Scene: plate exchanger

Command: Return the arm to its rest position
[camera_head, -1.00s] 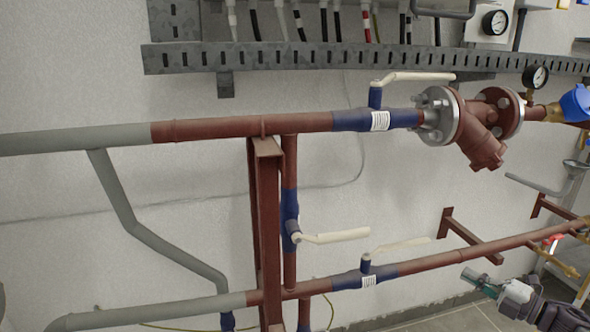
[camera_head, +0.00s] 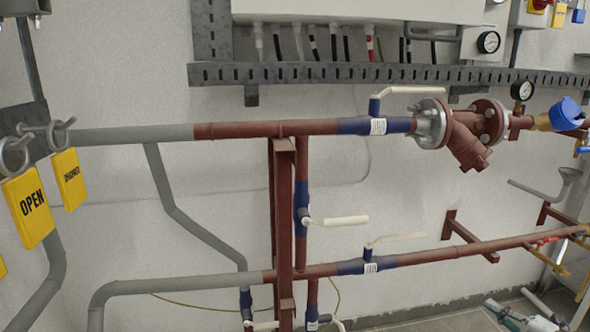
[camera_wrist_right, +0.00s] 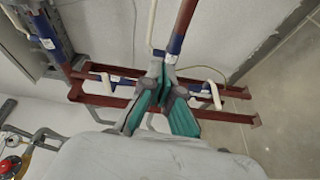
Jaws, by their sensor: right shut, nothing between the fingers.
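My right gripper (camera_head: 498,309) is low at the right of the head view, near the bottom edge. It is below the lower red pipe (camera_head: 455,249) and apart from it. In the right wrist view my right gripper (camera_wrist_right: 158,112) shows its teal finger pads, shut with nothing between them. Red pipes and a white valve handle (camera_wrist_right: 214,94) lie beyond it in that view. Most of my right arm is cut off by the head view's edge. My left gripper is in neither view.
An upper pipe (camera_head: 250,129) with a flanged red fitting (camera_head: 465,135) runs along the wall. White valve handles (camera_head: 345,220) stick out from the blue valves. A red upright support (camera_head: 283,220) stands mid-picture. Yellow tags (camera_head: 28,207) hang at left. Floor shows at lower right.

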